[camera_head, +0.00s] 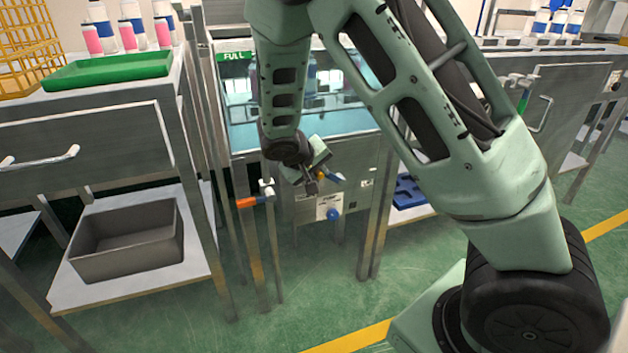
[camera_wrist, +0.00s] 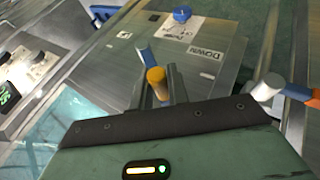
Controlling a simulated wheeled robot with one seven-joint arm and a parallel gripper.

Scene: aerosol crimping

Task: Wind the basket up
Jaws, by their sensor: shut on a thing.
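My gripper (camera_head: 312,186) is at the front panel of a water tank (camera_head: 240,140) under a green FULL sign. In the wrist view its fingers (camera_wrist: 160,92) are closed around a yellow-orange knob (camera_wrist: 157,76). A blue-ended piece (camera_wrist: 146,55) shows just beyond the knob; how the two join is hidden by the fingers. The knob also shows in the head view (camera_head: 321,174). I cannot make out the basket clearly in the tank.
An orange-ended lever (camera_head: 248,202) on a white hub stands left of my gripper, close to it. A bench with a green tray (camera_head: 108,70) and a grey bin (camera_head: 128,240) below is at the left. A blue tray (camera_head: 408,192) lies on the right shelf. The green floor in front is clear.

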